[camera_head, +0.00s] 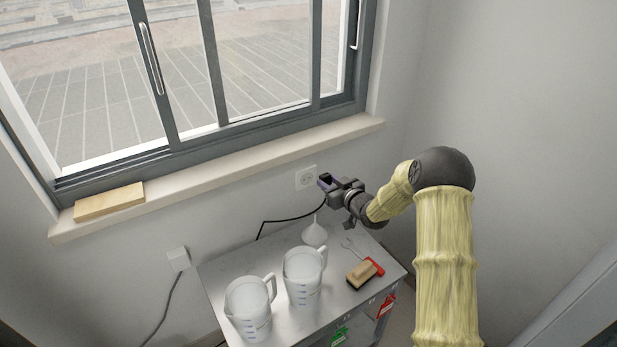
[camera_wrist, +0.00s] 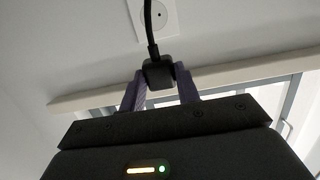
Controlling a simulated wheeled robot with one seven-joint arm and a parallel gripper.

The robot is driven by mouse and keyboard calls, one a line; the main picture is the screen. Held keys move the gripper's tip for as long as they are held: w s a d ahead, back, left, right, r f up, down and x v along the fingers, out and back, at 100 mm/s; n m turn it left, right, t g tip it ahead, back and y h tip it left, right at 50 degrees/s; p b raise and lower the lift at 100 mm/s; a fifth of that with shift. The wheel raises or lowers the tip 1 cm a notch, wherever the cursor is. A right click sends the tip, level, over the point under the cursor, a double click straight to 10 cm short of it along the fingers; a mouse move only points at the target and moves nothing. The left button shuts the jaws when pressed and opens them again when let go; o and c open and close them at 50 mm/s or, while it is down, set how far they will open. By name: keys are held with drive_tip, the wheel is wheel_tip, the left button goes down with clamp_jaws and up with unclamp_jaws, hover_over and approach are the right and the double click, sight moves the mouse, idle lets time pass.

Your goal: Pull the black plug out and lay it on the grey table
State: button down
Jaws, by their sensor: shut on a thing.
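The black plug (camera_wrist: 158,72) is between the purple fingers of my gripper (camera_wrist: 160,82) in the wrist view, with its black cord passing in front of the wall socket (camera_wrist: 158,14). The plug is out of the socket, whose face shows bare. In the head view my gripper (camera_head: 326,182) is just right of the socket (camera_head: 306,177), above the back of the grey table (camera_head: 338,278). The plug is hard to make out there. Its black cord (camera_head: 288,220) hangs from the gripper down behind the table.
Two measuring jugs (camera_head: 250,312) (camera_head: 302,280), a white funnel (camera_head: 314,234), a brush (camera_head: 361,274) and a red-handled tool (camera_head: 374,266) stand or lie on the table. A white plug (camera_head: 178,259) is on the wall at left. The window sill (camera_head: 230,171) runs above.

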drive_tip(key=shift+r+p, duration=0.25)
drive_tip(key=shift+p, duration=0.3)
drive_tip(key=shift+f, duration=0.15)
drive_tip(key=shift+g, duration=0.3)
drive_tip(key=shift+r+h+p, duration=0.35)
drive_tip(key=shift+h+p, duration=0.05)
drive_tip(key=shift+p, duration=0.5)
drive_tip(key=shift+g+p, duration=0.4)
drive_tip(key=shift+p, duration=0.25)
drive_tip(key=p, duration=0.1)
drive_tip(key=g+h+p, duration=0.1)
drive_tip(key=p, duration=0.1)
drive_tip(key=shift+w+r, duration=0.15)
drive_tip(key=shift+r, duration=0.1)
drive_tip(key=shift+f+p, duration=0.2)
drive_tip(key=shift+p, duration=0.1)
drive_tip(key=shift+a+r, duration=0.1)
